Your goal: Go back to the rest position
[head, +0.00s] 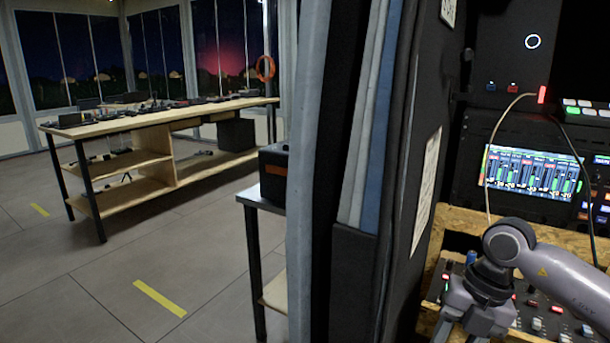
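My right arm comes in from the right edge in the head view. Its grey wrist bends down over a control panel with buttons (545,318). My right gripper (462,340) points downward at the bottom edge, and its fingertips are cut off or barely in frame. I cannot tell whether it is open or shut, or whether it touches the panel. My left arm and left gripper are not in view.
A black equipment rack with a lit screen (530,172) and a cable (490,150) stands at the right. A dark partition (400,150) stands mid-picture. Left of it are a small table (262,203) with a black box (273,178), a long wooden workbench (180,114) and open floor.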

